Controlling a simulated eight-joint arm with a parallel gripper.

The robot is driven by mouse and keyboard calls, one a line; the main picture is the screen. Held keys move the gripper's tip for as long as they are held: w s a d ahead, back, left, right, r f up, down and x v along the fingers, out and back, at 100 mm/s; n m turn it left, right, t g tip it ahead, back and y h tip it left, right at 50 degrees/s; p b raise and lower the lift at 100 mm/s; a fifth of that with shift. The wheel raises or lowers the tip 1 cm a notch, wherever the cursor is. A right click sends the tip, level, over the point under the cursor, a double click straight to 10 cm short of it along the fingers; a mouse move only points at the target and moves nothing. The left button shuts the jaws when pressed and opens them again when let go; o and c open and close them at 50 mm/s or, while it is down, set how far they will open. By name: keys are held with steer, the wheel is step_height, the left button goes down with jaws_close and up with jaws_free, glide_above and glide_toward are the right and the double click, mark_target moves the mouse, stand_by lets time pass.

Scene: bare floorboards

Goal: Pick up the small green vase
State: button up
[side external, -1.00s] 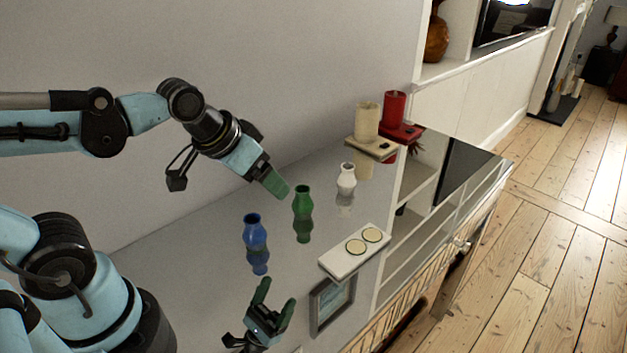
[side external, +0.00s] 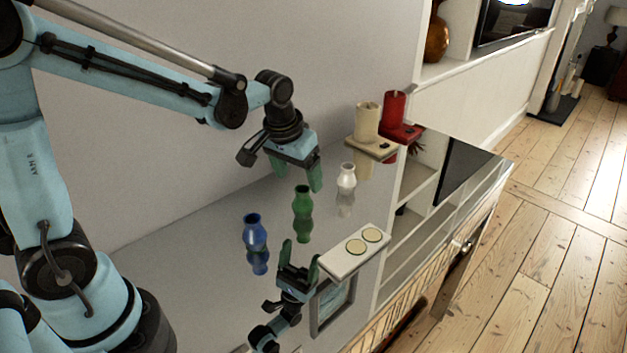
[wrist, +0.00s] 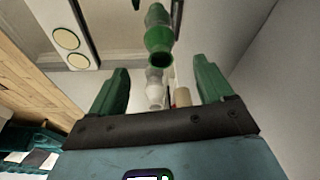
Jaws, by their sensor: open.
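The small green vase (side external: 302,199) stands upright on a glossy grey top, between a blue vase and a white vase. Its reflection shows just below it. My gripper (side external: 297,174) is open and empty above the green vase, fingers pointing down, apart from it. In the wrist view the green vase (wrist: 158,42) appears upside down, its mouth toward my gripper (wrist: 161,80). It lies roughly midway across the gap between the two green fingers, beyond their tips.
The blue vase (side external: 255,228) stands to the left and the white vase (side external: 346,173) to the right. A cream candle (side external: 366,122) and a red candle (side external: 393,108) stand behind. A grey wall bounds the back.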

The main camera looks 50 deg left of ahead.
mark_target(304, 187)
steer(key=shift+x, duration=4.45)
steer(key=shift+s, duration=0.15)
steer(key=c, duration=1.1)
steer(key=shift+c, duration=0.2)
steer(key=shift+r, duration=0.75)
step_height(304, 187, up, 3)
steer(key=shift+f, duration=0.2)
steer(key=s+d+r, duration=0.5)
steer(key=d+r, duration=0.2)
steer(key=d, duration=0.3)
steer(key=shift+s+d, duration=0.15)
steer(key=shift+d, duration=0.05)
